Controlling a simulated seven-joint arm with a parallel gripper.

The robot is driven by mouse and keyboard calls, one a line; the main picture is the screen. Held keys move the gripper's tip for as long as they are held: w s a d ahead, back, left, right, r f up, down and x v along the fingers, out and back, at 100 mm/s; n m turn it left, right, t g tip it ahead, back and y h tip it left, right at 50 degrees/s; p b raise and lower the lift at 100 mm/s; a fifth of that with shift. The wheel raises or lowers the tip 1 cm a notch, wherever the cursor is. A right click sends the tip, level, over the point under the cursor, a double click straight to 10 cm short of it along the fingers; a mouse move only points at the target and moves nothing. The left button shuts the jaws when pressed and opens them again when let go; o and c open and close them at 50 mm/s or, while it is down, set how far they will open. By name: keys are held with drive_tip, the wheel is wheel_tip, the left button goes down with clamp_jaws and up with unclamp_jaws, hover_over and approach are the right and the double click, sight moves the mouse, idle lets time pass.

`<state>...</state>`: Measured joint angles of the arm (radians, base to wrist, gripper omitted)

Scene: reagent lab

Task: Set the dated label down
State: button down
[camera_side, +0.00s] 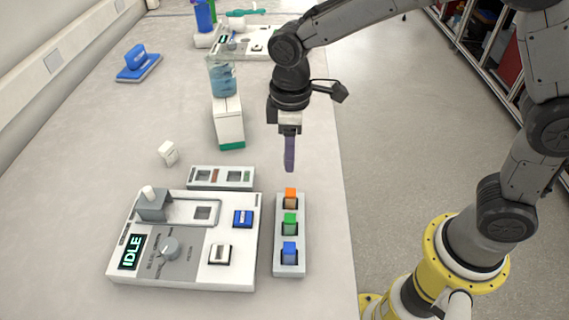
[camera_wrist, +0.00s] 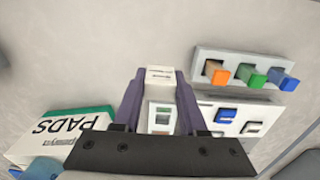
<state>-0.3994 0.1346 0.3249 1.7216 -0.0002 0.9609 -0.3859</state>
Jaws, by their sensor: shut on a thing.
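My gripper (camera_wrist: 160,76) points down above the bench, and its purple fingers (camera_side: 290,153) are shut on a small white piece. This piece, which I take to be the dated label (camera_wrist: 160,73), has faint print too small to read and sits between the fingertips in the wrist view. In the side view the fingers hide it. The fingertips appear clear of the bench, just behind the block of coloured pieces.
A grey block (camera_side: 289,268) holds orange, green and blue pieces. A device (camera_side: 215,280) reads IDLE. Behind it lies a slotted panel (camera_side: 240,184); a PADS box (camera_side: 228,122) and white cube (camera_side: 168,153) stand beyond. Bare bench lies around the fingers.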

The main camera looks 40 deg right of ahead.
sight(284, 178)
drive_tip(key=f, duration=0.2)
drive_tip(key=w+f, duration=0.1)
drive_tip(key=shift+a+f, duration=0.25)
drive_tip(key=shift+f, duration=0.45)
drive_tip(key=shift+f, duration=0.15)
drive_tip(key=shift+c, duration=2.3)
unclamp_jaws()
